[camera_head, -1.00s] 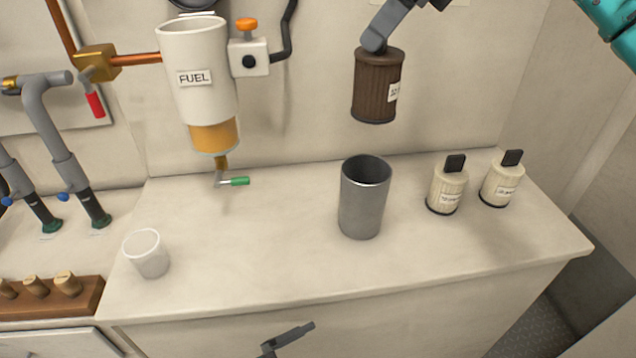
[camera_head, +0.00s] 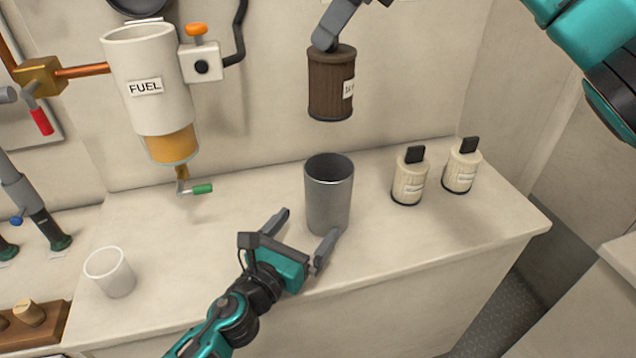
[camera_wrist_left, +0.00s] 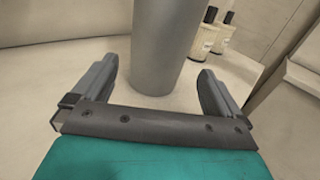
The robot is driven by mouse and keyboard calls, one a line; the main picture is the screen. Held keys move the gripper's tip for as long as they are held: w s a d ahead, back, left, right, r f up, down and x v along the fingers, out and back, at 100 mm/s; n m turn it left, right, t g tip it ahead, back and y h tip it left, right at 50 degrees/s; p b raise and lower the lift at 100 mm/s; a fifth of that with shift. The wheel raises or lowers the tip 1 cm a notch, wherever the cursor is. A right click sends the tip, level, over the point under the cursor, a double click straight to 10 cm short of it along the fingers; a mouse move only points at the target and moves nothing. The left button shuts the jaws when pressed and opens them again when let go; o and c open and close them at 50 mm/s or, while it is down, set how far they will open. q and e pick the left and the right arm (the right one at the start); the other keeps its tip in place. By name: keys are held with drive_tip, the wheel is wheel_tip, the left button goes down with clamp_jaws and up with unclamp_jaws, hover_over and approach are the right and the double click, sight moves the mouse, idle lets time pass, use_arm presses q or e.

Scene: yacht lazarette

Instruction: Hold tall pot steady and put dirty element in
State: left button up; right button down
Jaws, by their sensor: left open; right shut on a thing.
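The tall grey pot (camera_head: 329,196) stands upright on the counter; its lower part also shows in the left wrist view (camera_wrist_left: 162,50). My left gripper (camera_head: 304,234) is open in front of the pot, its fingers spread toward either side of it. In the left wrist view the pot stands between and just beyond the fingertips; contact cannot be told. The dirty brown element (camera_head: 326,85) hangs upright in the air behind and above the pot. My right gripper (camera_head: 336,28) is shut on its top, and its fingertips are only partly in view.
A white cup (camera_head: 110,272) stands at the counter's left front. The white FUEL filter housing (camera_head: 144,80) with a green-handled drain hangs on the wall. Counter between cup and pot is clear.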

sight(318, 213)
use_arm(q)
drive_tip(key=x, duration=0.6)
drive_tip(key=shift+w+d, duration=0.2)
drive_tip(key=shift+w, duration=0.15)
drive_tip(key=shift+c, duration=0.3)
drive_tip(key=c, duration=0.7)
drive_tip(key=shift+c, duration=0.3)
